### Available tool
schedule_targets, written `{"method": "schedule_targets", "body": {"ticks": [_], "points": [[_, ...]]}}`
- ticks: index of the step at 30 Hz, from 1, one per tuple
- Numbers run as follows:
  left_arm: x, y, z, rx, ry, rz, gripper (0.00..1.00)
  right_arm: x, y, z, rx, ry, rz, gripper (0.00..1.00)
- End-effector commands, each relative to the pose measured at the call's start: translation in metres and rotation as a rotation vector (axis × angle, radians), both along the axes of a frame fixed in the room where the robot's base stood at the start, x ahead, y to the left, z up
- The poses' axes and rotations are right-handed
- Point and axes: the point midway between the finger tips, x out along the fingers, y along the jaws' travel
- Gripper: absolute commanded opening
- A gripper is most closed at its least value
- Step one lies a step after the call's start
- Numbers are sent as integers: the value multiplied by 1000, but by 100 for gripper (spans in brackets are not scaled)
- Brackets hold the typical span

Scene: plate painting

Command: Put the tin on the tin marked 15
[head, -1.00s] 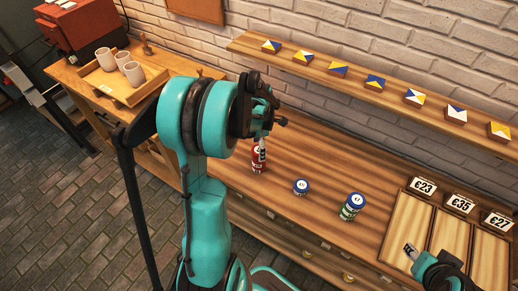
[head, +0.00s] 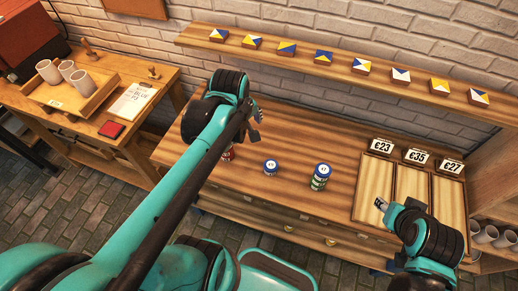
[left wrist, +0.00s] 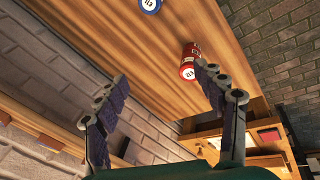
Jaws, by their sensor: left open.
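A red tin (head: 227,154) stands on the wooden counter, partly hidden by my left arm in the head view; its side and marked lid show in the left wrist view (left wrist: 190,60). A short tin with a blue lid (head: 271,167) stands right of it. Further right is a taller green tin form with a blue top (head: 319,182); I cannot tell whether it is two stacked tins. The lid numbers are too small to read surely. My left gripper (head: 254,127) is open and empty, with the red tin beyond its fingers (left wrist: 162,82). My right gripper (head: 381,204) is near the trays.
Wooden trays (head: 412,190) with price cards (head: 416,156) lie at the counter's right. A shelf (head: 330,74) with several coloured blocks runs along the wall. A side table (head: 140,132) at left holds cups and a note (head: 133,100).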

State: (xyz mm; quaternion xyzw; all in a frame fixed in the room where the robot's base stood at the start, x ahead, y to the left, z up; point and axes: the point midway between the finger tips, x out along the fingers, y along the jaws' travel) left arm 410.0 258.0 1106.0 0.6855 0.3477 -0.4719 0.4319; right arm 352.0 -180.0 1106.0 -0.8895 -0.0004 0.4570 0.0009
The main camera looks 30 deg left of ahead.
Motion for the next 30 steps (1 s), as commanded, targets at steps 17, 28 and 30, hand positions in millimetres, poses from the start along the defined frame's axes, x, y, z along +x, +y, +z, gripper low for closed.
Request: {"method": "schedule_targets", "body": {"ticks": [17, 28, 30], "points": [[-58, -83, 1, 484, -227, -1082, 69, 0, 0, 0, 0, 0, 0, 40], [-57, -82, -22, 481, -226, -1079, 69, 0, 0, -23, 0, 0, 0, 40], [-57, -82, -38, 481, -225, -1078, 69, 0, 0, -39, 0, 0, 0, 40]]}}
